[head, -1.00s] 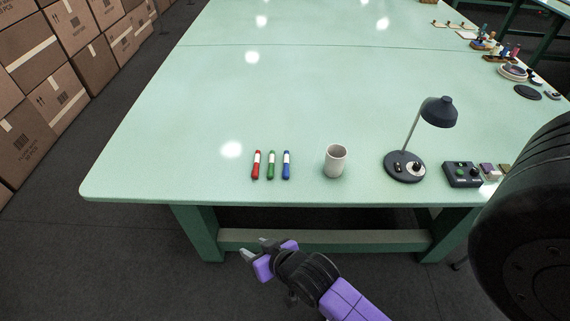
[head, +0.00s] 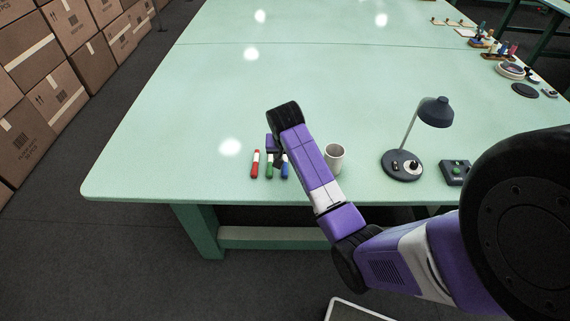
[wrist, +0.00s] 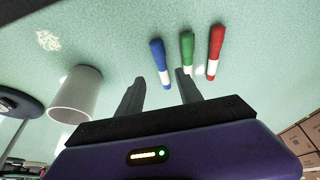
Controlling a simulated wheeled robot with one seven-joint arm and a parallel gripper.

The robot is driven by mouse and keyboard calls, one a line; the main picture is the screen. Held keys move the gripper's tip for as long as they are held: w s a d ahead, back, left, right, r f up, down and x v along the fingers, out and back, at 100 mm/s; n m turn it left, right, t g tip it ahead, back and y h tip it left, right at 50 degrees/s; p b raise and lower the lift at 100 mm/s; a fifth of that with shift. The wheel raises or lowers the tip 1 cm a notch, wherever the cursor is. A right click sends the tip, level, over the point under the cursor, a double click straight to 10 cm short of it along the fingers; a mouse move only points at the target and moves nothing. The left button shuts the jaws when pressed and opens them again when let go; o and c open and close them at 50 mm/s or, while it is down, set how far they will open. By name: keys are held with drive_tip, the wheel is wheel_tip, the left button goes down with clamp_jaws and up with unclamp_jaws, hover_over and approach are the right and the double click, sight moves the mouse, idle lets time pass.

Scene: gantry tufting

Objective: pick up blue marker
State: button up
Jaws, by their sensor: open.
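The blue marker (head: 286,172) lies on the pale green table (head: 190,130) near its front edge, at the right of a row of three. My arm partly covers it in the head view. My gripper (wrist: 160,86) is open and empty. Its two fingers point towards the blue marker, which lies just beyond and between the tips. In the head view my gripper (head: 278,157) is over the markers, its fingertips mostly hidden.
The green marker (wrist: 187,50) and red marker (wrist: 215,50) lie close beside the blue one. The green one is near a fingertip's line. A white cup (head: 335,157) stands to the right. A dark lamp (head: 402,166) is further right. The table's middle is clear.

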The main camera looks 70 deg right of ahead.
sight(285, 163)
drive_tip(key=shift+w+p+x, duration=0.2)
drive_tip(key=shift+p+x, duration=0.3)
drive_tip(key=shift+x, duration=2.7)
drive_tip(key=shift+r, duration=0.1)
clamp_jaws()
